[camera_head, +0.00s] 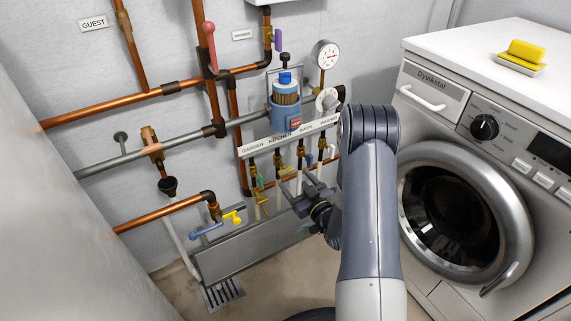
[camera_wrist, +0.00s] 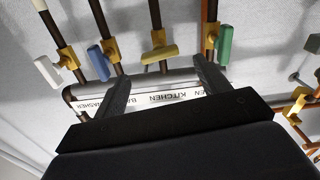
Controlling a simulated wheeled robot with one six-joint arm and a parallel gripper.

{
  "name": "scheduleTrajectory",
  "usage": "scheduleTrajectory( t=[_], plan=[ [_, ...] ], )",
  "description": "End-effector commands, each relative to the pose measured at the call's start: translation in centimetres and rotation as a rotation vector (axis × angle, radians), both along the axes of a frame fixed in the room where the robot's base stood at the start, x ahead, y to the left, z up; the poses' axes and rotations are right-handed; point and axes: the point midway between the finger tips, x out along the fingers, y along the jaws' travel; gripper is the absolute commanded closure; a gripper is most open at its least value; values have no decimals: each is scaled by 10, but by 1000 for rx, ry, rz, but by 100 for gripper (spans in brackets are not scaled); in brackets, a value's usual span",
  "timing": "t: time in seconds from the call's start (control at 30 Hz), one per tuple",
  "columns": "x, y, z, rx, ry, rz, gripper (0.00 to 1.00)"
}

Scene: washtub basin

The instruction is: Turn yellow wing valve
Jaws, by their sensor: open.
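A yellow wing handle (camera_wrist: 160,53) sits on the pipe above the upside-down KITCHEN label in the wrist view, between a blue handle (camera_wrist: 99,63) and a green handle (camera_wrist: 225,45). In the head view the yellow wing handle (camera_head: 285,169) is small, below the label strip. My gripper (camera_wrist: 160,78) is open and empty. Its two fingers point toward the yellow handle, one on each side in the picture; contact cannot be made out. In the head view my gripper (camera_head: 297,194) is just below the row of valves.
A white handle (camera_wrist: 47,72) is at the left of the row in the wrist view. A blue meter (camera_head: 286,108) and a gauge (camera_head: 325,54) are above the label strip (camera_head: 290,135). A washing machine (camera_head: 465,190) stands right of my arm. A metal trough (camera_head: 250,245) lies below.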

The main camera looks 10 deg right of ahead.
Motion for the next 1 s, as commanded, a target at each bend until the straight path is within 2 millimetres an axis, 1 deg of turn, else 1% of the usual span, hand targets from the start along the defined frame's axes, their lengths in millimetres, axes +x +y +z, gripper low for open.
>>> scheduleTrajectory(
  t=[0.03,0.2,0.3,0.43,0.6,0.83,1.0],
  plan=[
    [10,4,-1,-1,-4,4,29],
    [42,15,-1,-1,-5,4,29],
    [57,20,-1,0,-4,3,29],
    [71,23,-1,-1,-3,1,29],
    [79,26,0,0,-1,0,29],
    [79,26,0,0,-1,0,29],
    [79,26,0,0,-1,0,42]
  ],
)
